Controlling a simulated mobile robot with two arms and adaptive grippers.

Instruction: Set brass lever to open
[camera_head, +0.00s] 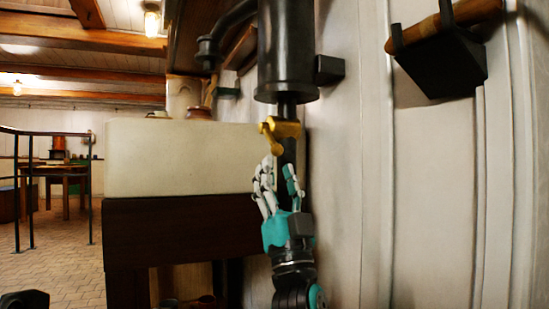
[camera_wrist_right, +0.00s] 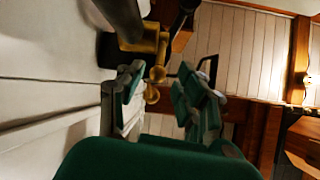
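The brass lever (camera_head: 271,139) sits on a brass valve on the black pipe (camera_head: 288,110), under a dark cylinder. Its handle slants downward to a rounded end. My right gripper (camera_head: 278,172) is just below the lever, its white and teal fingers pointing up and spread apart. In the right wrist view the brass lever (camera_wrist_right: 157,75) shows between and beyond the open fingers of my right gripper (camera_wrist_right: 162,98), with its round knob near the gap. I cannot tell whether a finger touches it.
The dark cylinder (camera_head: 286,50) hangs close to the white panelled wall (camera_head: 345,180). A pale sink-like block (camera_head: 175,160) on a dark wooden stand (camera_head: 170,220) is left of the gripper. A black bracket with a wooden roller (camera_head: 445,55) juts from the wall at upper right.

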